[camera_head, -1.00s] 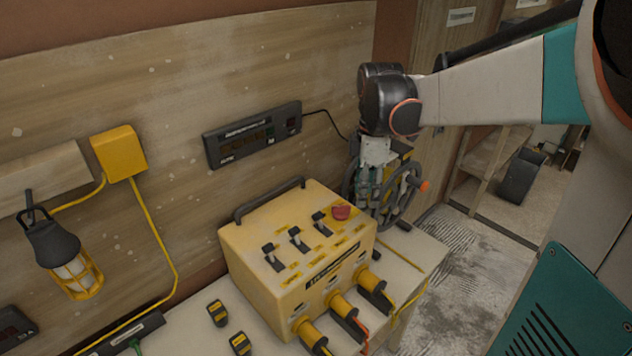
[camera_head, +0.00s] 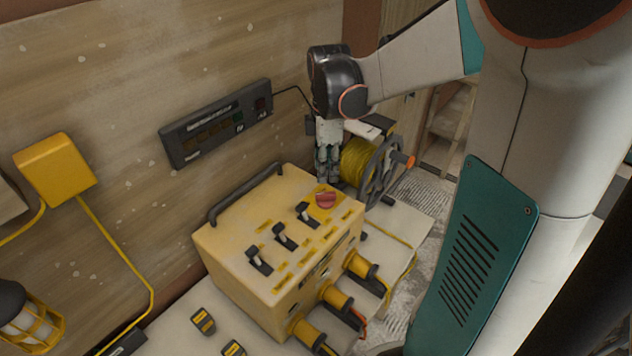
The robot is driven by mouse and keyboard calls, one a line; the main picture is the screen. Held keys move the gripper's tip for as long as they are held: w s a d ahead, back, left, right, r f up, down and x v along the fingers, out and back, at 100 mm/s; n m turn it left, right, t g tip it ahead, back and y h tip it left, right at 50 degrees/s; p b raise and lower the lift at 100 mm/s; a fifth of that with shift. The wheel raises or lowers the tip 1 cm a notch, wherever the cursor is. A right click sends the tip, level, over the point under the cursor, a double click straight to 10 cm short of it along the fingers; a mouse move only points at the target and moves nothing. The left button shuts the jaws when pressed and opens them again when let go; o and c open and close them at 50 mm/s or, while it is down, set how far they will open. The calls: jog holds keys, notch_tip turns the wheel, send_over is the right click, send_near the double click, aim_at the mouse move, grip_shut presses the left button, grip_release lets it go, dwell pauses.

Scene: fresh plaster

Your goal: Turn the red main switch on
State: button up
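The red main switch (camera_head: 326,200) is a round red knob on the top panel of the yellow power box (camera_head: 240,236), near its back right corner. Its turn position is too small to tell. My gripper (camera_head: 327,178) points down just above and behind the red switch, with a small gap between them as far as I can see. Its fingers look close together, but whether they are open is too small to tell. Nothing visible is held in it.
Several black toggle switches (camera_head: 284,237) line the box top beside the red switch. A black handle (camera_head: 245,192) rises at the back. A yellow cable reel (camera_head: 372,168) stands close right of my gripper. A dark display panel (camera_head: 216,124) hangs on the wall behind.

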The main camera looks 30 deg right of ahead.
aim_at(326, 193)
notch_tip(326, 193, down, 8)
jog(key=shift+f+b, duration=0.25)
jog(key=shift+b, duration=0.2)
grip_shut()
